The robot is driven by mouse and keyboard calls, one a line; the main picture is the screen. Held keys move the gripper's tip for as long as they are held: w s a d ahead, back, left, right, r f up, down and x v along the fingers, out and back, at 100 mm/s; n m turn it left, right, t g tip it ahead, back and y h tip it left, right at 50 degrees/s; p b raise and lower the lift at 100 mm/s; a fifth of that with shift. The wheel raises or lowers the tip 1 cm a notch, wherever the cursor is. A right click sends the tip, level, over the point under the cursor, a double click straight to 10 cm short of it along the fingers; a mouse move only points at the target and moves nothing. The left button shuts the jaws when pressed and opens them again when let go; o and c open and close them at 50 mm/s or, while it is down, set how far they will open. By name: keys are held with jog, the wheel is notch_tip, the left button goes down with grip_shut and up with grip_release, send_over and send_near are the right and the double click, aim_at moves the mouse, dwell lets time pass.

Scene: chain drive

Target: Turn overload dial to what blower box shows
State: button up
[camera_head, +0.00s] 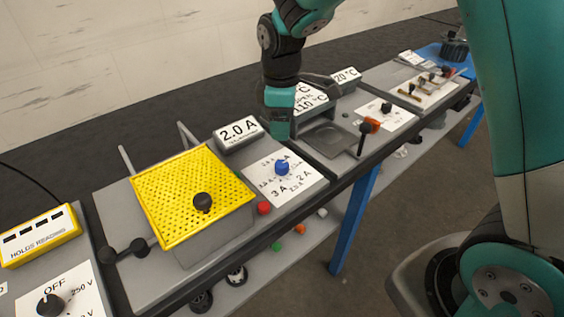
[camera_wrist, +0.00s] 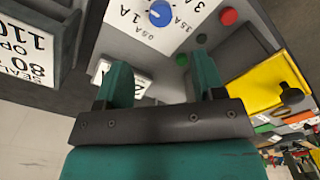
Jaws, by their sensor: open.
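The blue overload dial (camera_head: 282,167) sits on a white plate (camera_head: 262,187) printed with ampere values, among them 3 A and 2 A. In the wrist view the dial (camera_wrist: 160,13) is at the top edge, with 1 A printed to its left; a small white mark shows on it, but its exact setting is unclear. A grey box (camera_head: 238,134) behind the plate reads 2.0 A; its smaller print is illegible. My gripper (camera_head: 279,128) is above the bench, behind the dial and right of the box. In the wrist view my gripper (camera_wrist: 162,84) is open and empty, apart from the dial.
A yellow perforated guard (camera_head: 170,203) with a black knob stands left of the plate. A red button (camera_head: 264,208) is near the front edge. A grey stand with temperature signs (camera_head: 311,97) and an orange-and-black lever (camera_head: 369,126) are to the right.

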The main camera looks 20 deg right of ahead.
aim_at(282, 164)
notch_tip(282, 164, down, 12)
jog(key=shift+f+p, duration=0.25)
jog(key=shift+p, duration=0.3)
jog(key=c, duration=0.9)
